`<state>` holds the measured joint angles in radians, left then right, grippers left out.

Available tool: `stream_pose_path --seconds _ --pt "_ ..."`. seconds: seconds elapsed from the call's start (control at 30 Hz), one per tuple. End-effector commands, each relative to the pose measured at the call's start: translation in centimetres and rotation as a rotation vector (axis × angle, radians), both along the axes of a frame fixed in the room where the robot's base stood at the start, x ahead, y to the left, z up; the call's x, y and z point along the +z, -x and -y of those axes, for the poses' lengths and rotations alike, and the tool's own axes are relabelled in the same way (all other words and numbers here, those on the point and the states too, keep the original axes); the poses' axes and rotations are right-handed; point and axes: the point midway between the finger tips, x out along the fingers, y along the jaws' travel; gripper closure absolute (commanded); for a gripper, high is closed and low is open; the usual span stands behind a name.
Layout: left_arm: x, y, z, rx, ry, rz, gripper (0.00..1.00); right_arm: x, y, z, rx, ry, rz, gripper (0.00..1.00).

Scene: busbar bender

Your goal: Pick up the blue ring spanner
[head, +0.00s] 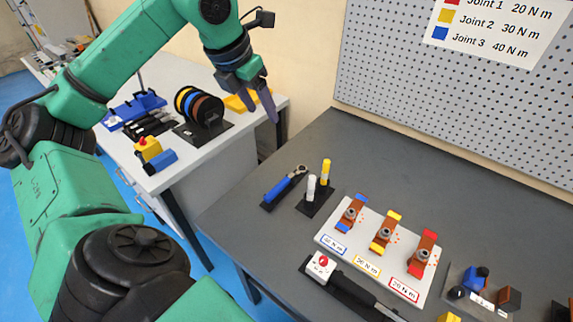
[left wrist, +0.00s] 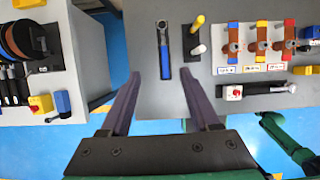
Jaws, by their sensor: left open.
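The blue ring spanner (head: 284,187) lies on a dark mat near the left edge of the grey bench, its blue handle toward the front left and its dark head toward the back. In the left wrist view the spanner (left wrist: 164,50) points straight away, beyond the fingertips and roughly centred between them. My left gripper (head: 262,106) is open and empty, raised above the gap between the side table and the bench. Its two fingers (left wrist: 161,74) show apart in the left wrist view. My right gripper is not in view.
White and yellow markers (head: 325,172) stand just right of the spanner. A white board (head: 328,226) with coloured busbar joints and a torque wrench (head: 350,286) lie further right. A grey pegboard (head: 460,105) rises behind. The side table (head: 190,170) holds spools and tools.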

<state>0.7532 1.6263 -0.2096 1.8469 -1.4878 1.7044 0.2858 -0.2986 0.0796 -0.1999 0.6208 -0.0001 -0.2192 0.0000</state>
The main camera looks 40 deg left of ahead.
Motion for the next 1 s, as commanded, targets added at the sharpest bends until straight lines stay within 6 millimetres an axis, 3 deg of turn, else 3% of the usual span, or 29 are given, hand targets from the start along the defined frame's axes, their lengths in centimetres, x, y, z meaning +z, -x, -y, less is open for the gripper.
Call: stream_pose_path --seconds 0.03,0.17,0.4,0.57,0.8,1.0 --pt "-2.7 0.0 0.0 0.000 0.000 0.000 0.38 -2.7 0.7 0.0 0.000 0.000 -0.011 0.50" --pt "-6.5 0.0 0.0 0.000 0.001 0.000 0.38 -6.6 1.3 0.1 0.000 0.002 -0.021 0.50" --pt "-13.4 -0.1 0.0 0.000 0.001 0.000 0.38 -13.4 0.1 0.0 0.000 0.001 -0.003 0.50" --pt "-14.7 -0.4 0.0 0.000 0.001 -0.001 0.38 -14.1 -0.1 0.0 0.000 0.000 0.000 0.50" --pt "-20.0 -2.7 0.1 -0.002 0.002 -0.004 0.38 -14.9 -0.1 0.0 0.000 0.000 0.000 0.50" --pt "-22.4 -3.8 0.2 0.000 0.001 -0.002 0.38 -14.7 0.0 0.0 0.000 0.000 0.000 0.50"
